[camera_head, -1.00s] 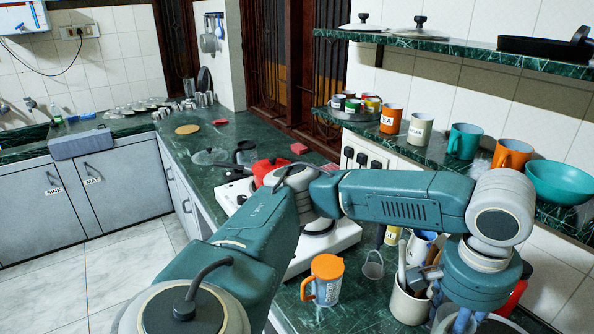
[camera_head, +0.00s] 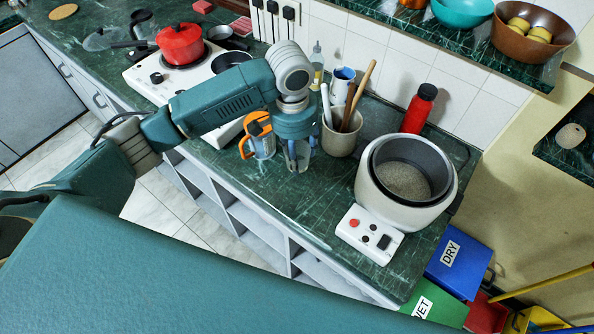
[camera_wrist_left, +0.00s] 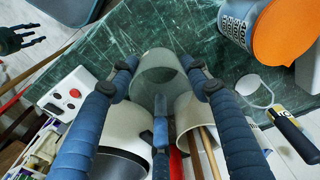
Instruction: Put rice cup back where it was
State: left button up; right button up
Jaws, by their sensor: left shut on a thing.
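The rice cup, a small clear cup (camera_head: 301,158), is between the fingers of my left gripper (camera_head: 297,150), beside the orange-lidded jug (camera_head: 262,140) over the green counter. In the left wrist view, the cup's round rim (camera_wrist_left: 158,66) shows between the blue fingers of my left gripper (camera_wrist_left: 160,88), which is shut on it. I cannot tell whether its base touches the counter. The white rice cooker (camera_head: 408,180) is open to the right, with pale grains inside. My right gripper (camera_wrist_left: 17,40) shows small at the upper left of the left wrist view, fingers spread and empty.
A utensil crock (camera_head: 338,138) stands just right of the cup, with a red bottle (camera_head: 419,108) behind. The stove (camera_head: 200,88) with a red pot (camera_head: 181,44) is to the left. Counter in front of the cup is clear up to its front edge.

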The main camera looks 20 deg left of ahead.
pick_arm(q)
notch_tip(320, 180, down, 5)
jog(key=shift+f+p, duration=0.2)
jog(key=shift+p, duration=0.1)
notch_tip(320, 180, down, 3)
jog(key=shift+f+p, duration=0.2)
jog(key=shift+p, duration=0.1)
jog(key=shift+f, duration=0.45)
pick_arm(e)
jog(key=shift+w+d+r, duration=0.25)
jog(key=shift+w+r, duration=0.4)
jog(key=shift+r, duration=0.2)
pick_arm(q)
jog(key=o, duration=1)
jog(key=shift+f, duration=0.15)
jog(key=shift+c, duration=0.2)
pick_arm(e)
jog(key=shift+s, duration=0.1)
pick_arm(q)
jog(key=r, duration=0.4)
jog(key=r+b, duration=0.1)
jog(key=r, duration=0.7)
jog(key=shift+s+a+r+b, duration=0.2)
jog(key=shift+s+b, duration=0.15)
pick_arm(e)
jog(key=shift+a+f, duration=0.2)
jog(key=shift+f, duration=0.7)
